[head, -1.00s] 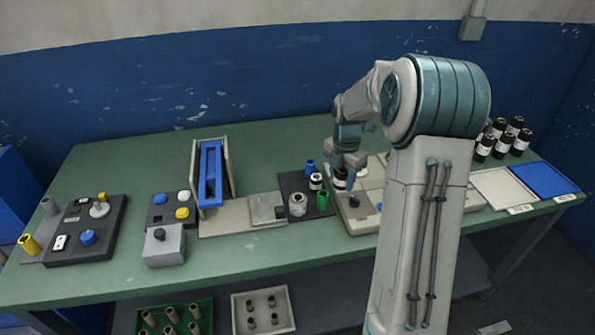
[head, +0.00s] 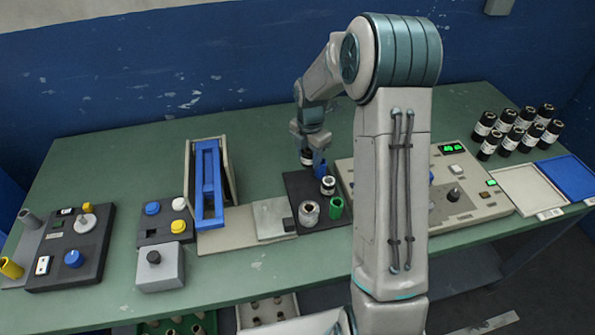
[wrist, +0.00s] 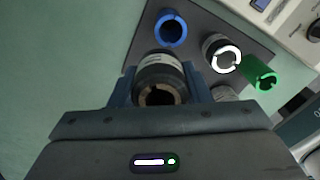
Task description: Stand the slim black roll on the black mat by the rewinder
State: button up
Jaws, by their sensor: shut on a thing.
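My gripper (head: 308,160) is shut on the slim black roll (wrist: 160,78), which has a pale label band and is upright between the fingers. In the head view the roll is mostly hidden by the fingers. It is over the back edge of the black mat (head: 296,182); I cannot tell whether its foot touches the mat. On the mat stand a blue roll (wrist: 171,28), a black-and-white roll (wrist: 221,50), a green roll (head: 336,207) and a pale roll (head: 309,212).
A beige machine (head: 470,212) with green displays adjoins the mat on the right. Several black rolls (head: 515,130) stand at the back right. Bare green table lies behind the mat.

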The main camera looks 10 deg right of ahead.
aim_at(296, 180)
jog(key=a, duration=0.1)
jog(key=a+f, duration=0.2)
jog(key=shift+w+a+f, duration=0.1)
jog(key=shift+w+a, duration=0.15)
jog(key=shift+a, duration=0.05)
jog(key=shift+a+f+p, duration=0.1)
jog(key=shift+f+p, duration=0.45)
jog(key=shift+f, duration=1.5)
jog(key=shift+f, duration=0.25)
jog(key=o, duration=1)
jog(key=shift+r, duration=0.1)
jog(key=shift+r, duration=0.1)
